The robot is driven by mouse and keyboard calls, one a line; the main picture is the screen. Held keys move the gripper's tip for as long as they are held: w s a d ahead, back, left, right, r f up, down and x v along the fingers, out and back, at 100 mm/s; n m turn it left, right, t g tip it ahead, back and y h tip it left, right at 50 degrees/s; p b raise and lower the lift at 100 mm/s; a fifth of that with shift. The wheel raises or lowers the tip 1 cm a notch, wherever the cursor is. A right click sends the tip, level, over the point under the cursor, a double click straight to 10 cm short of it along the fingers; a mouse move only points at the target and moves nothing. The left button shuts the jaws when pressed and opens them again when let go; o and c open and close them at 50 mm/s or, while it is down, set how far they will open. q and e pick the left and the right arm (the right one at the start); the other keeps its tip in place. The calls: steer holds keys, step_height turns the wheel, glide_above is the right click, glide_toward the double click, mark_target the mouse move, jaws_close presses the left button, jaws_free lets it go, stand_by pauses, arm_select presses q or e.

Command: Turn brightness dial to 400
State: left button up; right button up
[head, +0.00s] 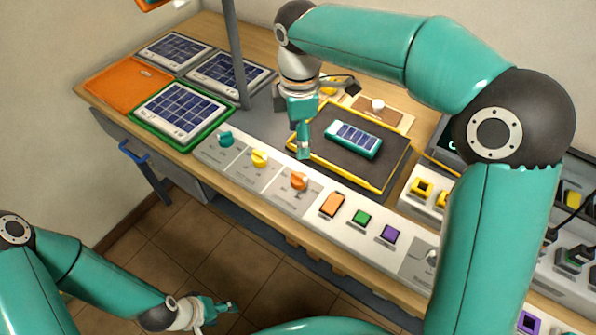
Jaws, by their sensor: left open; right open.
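Three dials sit in a row on the light front panel (278,203): a teal dial (226,139), a yellow dial (260,157) and an orange dial (298,181). Their labels and scale marks are too small to read, so I cannot tell which is the brightness dial or its setting. My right gripper (303,149) points down just behind the orange dial, near the yellow-edged tray. It appears apart from the dial and is open and empty. My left gripper (225,308) is open and empty, low over the floor in front of the bench.
A yellow-edged dark tray (390,175) holds a small solar panel device (353,139). Orange, green and purple buttons (361,217) lie right of the dials. Larger solar panels (183,110) lie at the left. A grey post (236,55) rises behind the dials.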

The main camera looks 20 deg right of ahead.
mark_target(299, 175)
step_height(299, 175, down, 14)
steer(key=shift+r+p, duration=0.1)
steer(key=shift+p, duration=0.25)
steer(key=c, duration=1)
steer(key=shift+a, duration=0.15)
steer(key=shift+c, duration=0.7)
